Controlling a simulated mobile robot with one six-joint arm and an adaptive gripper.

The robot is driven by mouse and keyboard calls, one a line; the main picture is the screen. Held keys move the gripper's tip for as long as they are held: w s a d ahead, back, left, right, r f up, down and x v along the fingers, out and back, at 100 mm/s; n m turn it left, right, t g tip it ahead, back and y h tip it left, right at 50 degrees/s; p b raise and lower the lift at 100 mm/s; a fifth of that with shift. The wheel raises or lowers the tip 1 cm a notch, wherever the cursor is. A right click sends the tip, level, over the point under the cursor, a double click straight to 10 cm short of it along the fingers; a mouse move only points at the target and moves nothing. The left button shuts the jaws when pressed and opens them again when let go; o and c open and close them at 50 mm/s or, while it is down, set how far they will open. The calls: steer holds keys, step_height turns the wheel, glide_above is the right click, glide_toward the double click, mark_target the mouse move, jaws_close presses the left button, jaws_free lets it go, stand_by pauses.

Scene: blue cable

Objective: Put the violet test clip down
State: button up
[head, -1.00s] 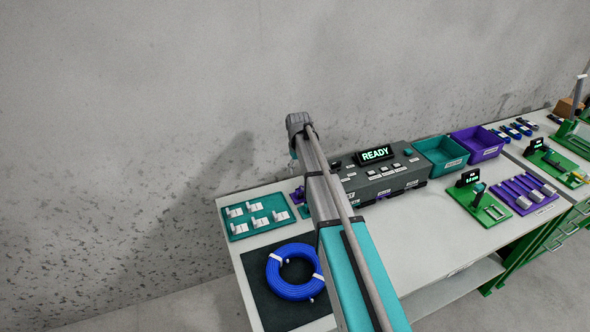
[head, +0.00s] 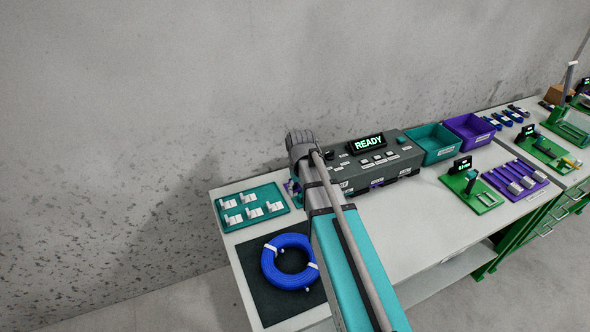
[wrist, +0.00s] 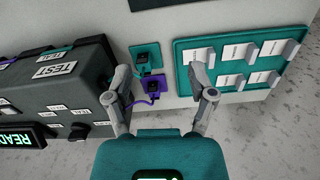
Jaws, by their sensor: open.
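The violet test clip (wrist: 153,86) sits on the bench at a small violet square holder in the wrist view, with a violet lead curling from it. It lies between the spread fingers of my gripper (wrist: 160,76), which is open and empty. I cannot tell how far the fingertips are above it. A teal clip (wrist: 142,58) on a teal square is just behind it, with a teal lead. In the head view my arm hides the gripper and most of the clip; only a bit of violet shows beside the arm.
The dark test unit (head: 370,166) with a READY display stands close to one finger. A teal tray (head: 283,189) of white pieces is on the other side. A blue cable coil (head: 270,268) lies on a dark mat (head: 262,303). Teal (head: 447,150) and violet bins (head: 482,136) are further right.

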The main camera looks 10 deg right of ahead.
steer(key=s+m, duration=0.1)
steer(key=s, duration=1.2)
steer(key=shift+a, duration=0.25)
steer(key=shift+c, duration=0.2)
